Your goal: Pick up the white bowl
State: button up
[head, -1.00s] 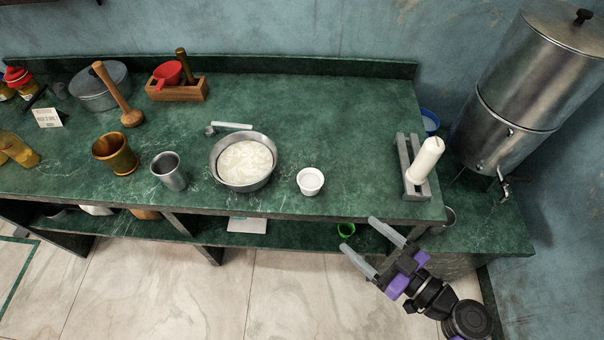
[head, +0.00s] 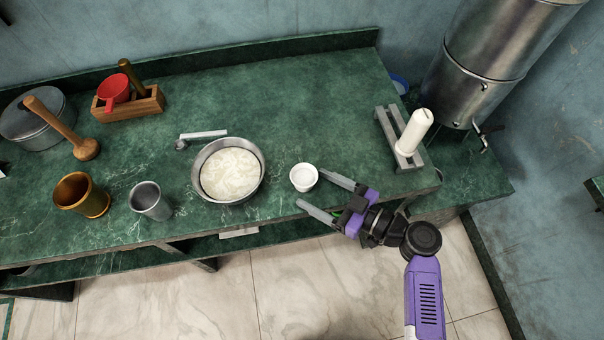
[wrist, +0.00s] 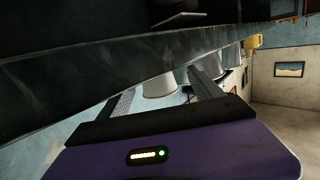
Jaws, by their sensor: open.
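The white bowl (head: 304,178) is a small round cup-like bowl, upright near the front edge of the green counter. My gripper (head: 311,188) is open, and its two grey fingers point left toward the bowl. In the head view the fingertips are close to the bowl's right and front sides, with nothing held. In the wrist view the likely white bowl (wrist: 160,86) shows between the fingers, partly cut off by the dark counter edge. I cannot tell whether a finger touches it.
A metal pan (head: 228,170) of white contents stands left of the bowl. A metal cup (head: 150,200) and a brass mortar (head: 82,195) are farther left. A grey holder (head: 400,140) with a white cylinder (head: 414,132) stands at right. The green counter (head: 290,110) behind the bowl is clear.

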aim_at(304, 180)
jog(key=x, duration=0.1)
jog(key=p+x, duration=0.1)
jog(key=x, duration=0.1)
jog(key=shift+w+a+r, duration=0.2)
jog(key=shift+w, duration=0.2)
jog(key=shift+w+a+f, duration=0.2)
jog(key=shift+w+a, duration=0.05)
jog(key=shift+a, duration=0.15)
jog(key=c, duration=1.4)
jog(key=shift+c, duration=0.2)
jog(key=shift+r, duration=0.1)
